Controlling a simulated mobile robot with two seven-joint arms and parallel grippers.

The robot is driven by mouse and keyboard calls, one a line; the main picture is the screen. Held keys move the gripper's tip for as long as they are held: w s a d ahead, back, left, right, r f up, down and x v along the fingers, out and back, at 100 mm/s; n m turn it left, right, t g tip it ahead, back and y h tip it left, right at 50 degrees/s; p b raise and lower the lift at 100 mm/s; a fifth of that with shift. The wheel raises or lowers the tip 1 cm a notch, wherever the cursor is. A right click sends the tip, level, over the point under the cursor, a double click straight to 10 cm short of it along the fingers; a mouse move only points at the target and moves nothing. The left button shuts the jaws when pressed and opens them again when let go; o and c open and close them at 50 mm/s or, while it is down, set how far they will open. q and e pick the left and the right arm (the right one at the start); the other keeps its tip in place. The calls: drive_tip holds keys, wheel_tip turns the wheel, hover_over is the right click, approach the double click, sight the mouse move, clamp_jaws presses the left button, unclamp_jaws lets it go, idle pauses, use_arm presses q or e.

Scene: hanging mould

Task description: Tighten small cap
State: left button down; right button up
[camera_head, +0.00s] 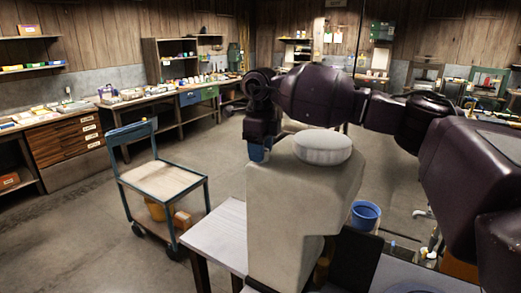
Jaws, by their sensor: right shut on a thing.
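A large pale mould (285,205) stands upright in front of me, with a wide round white cap (323,147) on its top. My right gripper (259,153) points down at the mould's upper left edge, left of the wide cap. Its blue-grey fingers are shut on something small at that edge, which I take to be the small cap. The fingers and the dark wrist hide the small cap, so I cannot tell how it sits on the mould. My left gripper is not in view.
A light table (222,236) is left of the mould. A blue-framed cart (163,182) stands further left. A blue bucket (366,214) is right of the mould. Workbenches with drawers (66,150) line the far walls. The middle floor is open.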

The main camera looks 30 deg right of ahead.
drive_tip(key=shift+r, duration=0.15)
drive_tip(key=o, duration=0.9)
drive_tip(key=shift+o, duration=0.2)
wheel_tip(320, 180, up, 11)
drive_tip(key=b, duration=0.1)
drive_tip(key=shift+f, duration=0.2)
